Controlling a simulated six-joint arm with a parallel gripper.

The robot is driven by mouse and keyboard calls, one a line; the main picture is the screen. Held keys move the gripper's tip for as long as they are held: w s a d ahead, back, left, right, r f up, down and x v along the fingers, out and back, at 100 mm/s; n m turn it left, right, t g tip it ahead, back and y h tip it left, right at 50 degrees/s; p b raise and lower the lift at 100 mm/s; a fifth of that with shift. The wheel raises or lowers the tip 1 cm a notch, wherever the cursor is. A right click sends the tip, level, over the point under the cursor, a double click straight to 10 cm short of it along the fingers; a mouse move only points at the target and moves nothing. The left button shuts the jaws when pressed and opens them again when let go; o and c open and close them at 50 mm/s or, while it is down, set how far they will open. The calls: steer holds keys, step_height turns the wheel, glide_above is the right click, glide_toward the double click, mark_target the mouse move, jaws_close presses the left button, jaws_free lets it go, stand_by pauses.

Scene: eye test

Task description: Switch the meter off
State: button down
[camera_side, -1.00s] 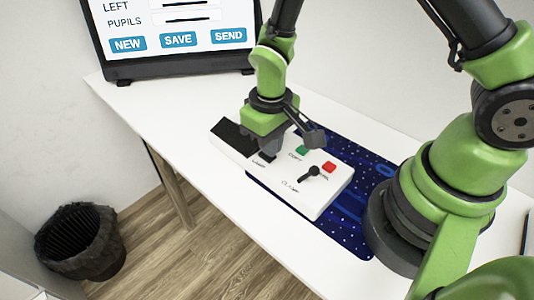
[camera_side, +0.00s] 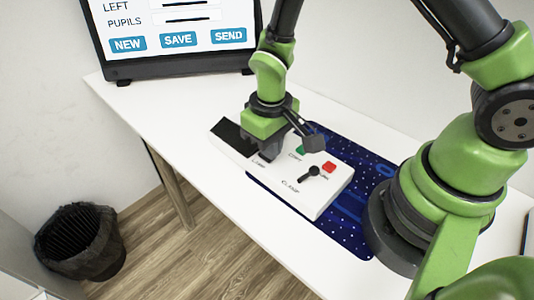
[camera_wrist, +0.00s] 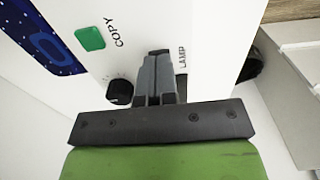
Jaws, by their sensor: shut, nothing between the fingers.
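The meter (camera_side: 318,206) is a white box lying on the table, partly over a dark blue mat. It has a black display (camera_side: 233,139) at its left end, a green button (camera_side: 301,150) marked COPY, a red button (camera_side: 329,167) and a black lever (camera_side: 309,174) by the word CLAMP. My gripper (camera_side: 267,157) is shut and empty, pointing down at the meter near the word LAMP. In the wrist view my gripper (camera_wrist: 157,58) has its fingers together between COPY and LAMP, hiding any LAMP switch. A black knob (camera_wrist: 119,91) lies left of them. Whether the fingertips touch the meter is unclear.
A monitor (camera_side: 178,59) with NEW, SAVE and SEND buttons stands at the back. The blue mat (camera_side: 342,225) has white dots. The table (camera_side: 152,106) is clear left of the meter. A black bin (camera_side: 80,241) stands on the floor.

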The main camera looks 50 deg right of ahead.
steer(key=shift+r, duration=3.3)
steer(key=shift+r, duration=0.1)
steer(key=s+d+r+m+t+y, duration=0.1)
steer(key=s+d+r+m+t, duration=0.15)
steer(key=r, duration=0.95)
steer(key=s+d+r+m+t+y, duration=0.1)
steer(key=s+r+t, duration=0.3)
steer(key=s+r, duration=0.3)
steer(key=s, duration=0.3)
steer(key=shift+s+d+t, duration=0.2)
steer(key=shift+s+t, duration=0.15)
steer(key=shift+s, duration=0.05)
steer(key=shift+w+m, duration=0.1)
steer(key=shift+m, duration=0.25)
